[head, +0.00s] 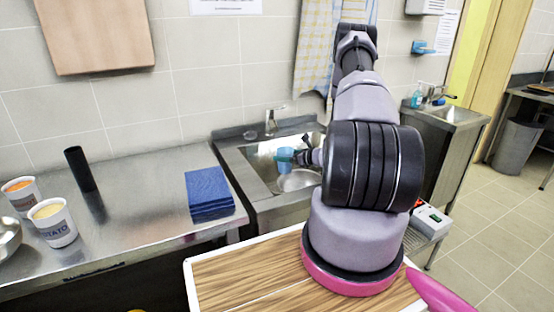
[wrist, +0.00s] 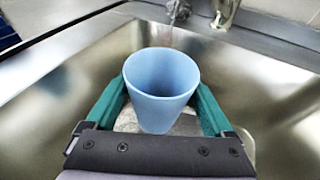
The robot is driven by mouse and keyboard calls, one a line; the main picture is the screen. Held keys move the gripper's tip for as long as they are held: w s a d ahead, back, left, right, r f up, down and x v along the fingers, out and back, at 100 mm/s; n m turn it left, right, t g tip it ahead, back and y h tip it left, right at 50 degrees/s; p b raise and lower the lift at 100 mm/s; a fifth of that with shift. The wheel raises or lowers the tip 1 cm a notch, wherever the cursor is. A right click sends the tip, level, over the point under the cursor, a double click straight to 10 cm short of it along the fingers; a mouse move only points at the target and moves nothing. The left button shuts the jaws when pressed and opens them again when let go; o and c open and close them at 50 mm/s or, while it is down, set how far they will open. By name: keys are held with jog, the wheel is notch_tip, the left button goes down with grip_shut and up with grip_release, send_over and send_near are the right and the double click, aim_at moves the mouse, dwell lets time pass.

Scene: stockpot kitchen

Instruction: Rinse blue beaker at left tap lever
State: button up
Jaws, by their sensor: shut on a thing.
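The blue beaker (wrist: 160,88) is upright in the wrist view, its open mouth towards the camera and its inside looking empty. My gripper (wrist: 162,100) has its teal fingers shut on the beaker's two sides. In the head view the beaker (head: 285,158) is over the sink basin, partly hidden by my gripper (head: 288,156). The tap (head: 270,122) stands at the sink's back edge, beyond the beaker. In the wrist view the tap (wrist: 226,12) is at the top, cut off. A pale streak below its spout may be water; it falls beyond the beaker's rim.
The steel sink (wrist: 60,95) has walls around the beaker. A blue cloth stack (head: 208,190) lies on the counter left of the sink. A black cylinder (head: 79,168) and two white tubs (head: 54,224) stand farther left. A second basin (head: 447,114) is at the right.

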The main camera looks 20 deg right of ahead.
jog(key=shift+s+d, duration=0.2)
jog(key=shift+s, duration=1.6)
jog(key=shift+r, duration=0.1)
jog(key=s+r, duration=0.4)
jog(key=s, duration=0.1)
jog(key=shift+d, duration=0.35)
dwell(0.6)
